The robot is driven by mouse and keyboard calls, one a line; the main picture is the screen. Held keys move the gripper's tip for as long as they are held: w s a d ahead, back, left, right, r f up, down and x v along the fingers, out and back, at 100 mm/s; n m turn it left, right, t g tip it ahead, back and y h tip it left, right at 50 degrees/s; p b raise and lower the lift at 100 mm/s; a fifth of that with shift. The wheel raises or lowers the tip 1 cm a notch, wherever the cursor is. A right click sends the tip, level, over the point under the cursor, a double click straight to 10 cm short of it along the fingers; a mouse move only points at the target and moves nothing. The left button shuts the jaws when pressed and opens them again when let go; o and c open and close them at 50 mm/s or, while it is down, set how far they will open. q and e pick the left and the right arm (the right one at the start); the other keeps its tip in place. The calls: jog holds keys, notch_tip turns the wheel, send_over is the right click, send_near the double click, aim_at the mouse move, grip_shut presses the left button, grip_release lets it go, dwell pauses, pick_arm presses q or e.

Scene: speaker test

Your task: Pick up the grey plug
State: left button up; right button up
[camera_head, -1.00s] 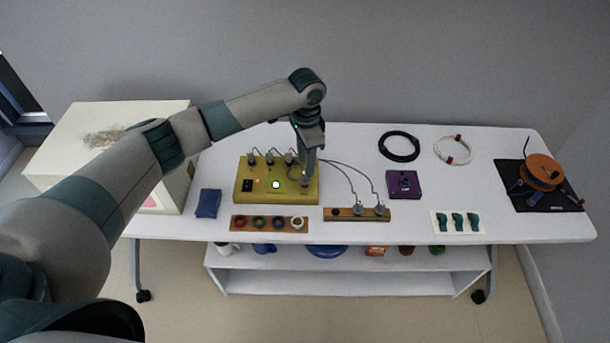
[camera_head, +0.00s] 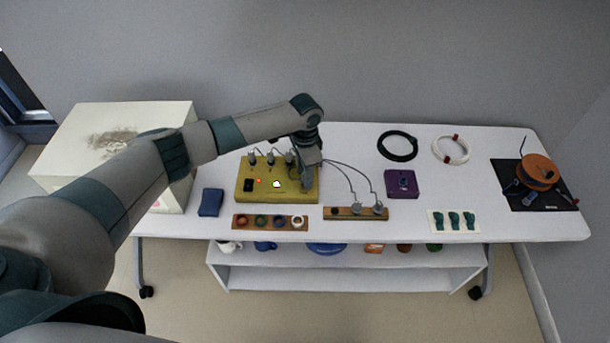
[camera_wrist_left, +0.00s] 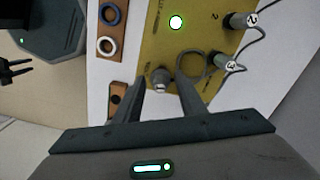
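A grey plug (camera_wrist_left: 159,77) stands at the front right part of the yellow box in the left wrist view. A thin cable loop lies beside it. My left gripper (camera_wrist_left: 163,85) is open, with one finger on each side of the plug in that view; I cannot tell whether either finger touches it. In the head view, my left gripper (camera_head: 306,185) is low over the right end of the yellow box (camera_head: 250,196), and hides the plug. My right gripper does not show in the head view.
Other plugs with number labels (camera_wrist_left: 224,62) and cables stand close by on the box. A wooden strip with rings (camera_head: 269,222) and another with two cabled plugs (camera_head: 342,214) lie in front. A purple box (camera_head: 402,184) is to the right.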

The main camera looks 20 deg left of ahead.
pick_arm(q)
jog(key=shift+f, duration=0.3)
grip_shut()
jog(key=shift+r, duration=0.15)
jog(key=shift+w+r+b, duration=0.1)
jog(key=shift+r+b, duration=0.35)
jog(key=shift+r, duration=0.1)
notch_tip(320, 180, up, 2)
jog(key=shift+r+b, duration=0.15)
jog(key=shift+b, duration=0.4)
jog(key=d+r+b, duration=0.4)
jog(key=d+r, duration=0.3)
jog(key=d, duration=0.4)
jog(key=shift+w+d+r, duration=0.2)
jog(key=shift+w+d, duration=0.15)
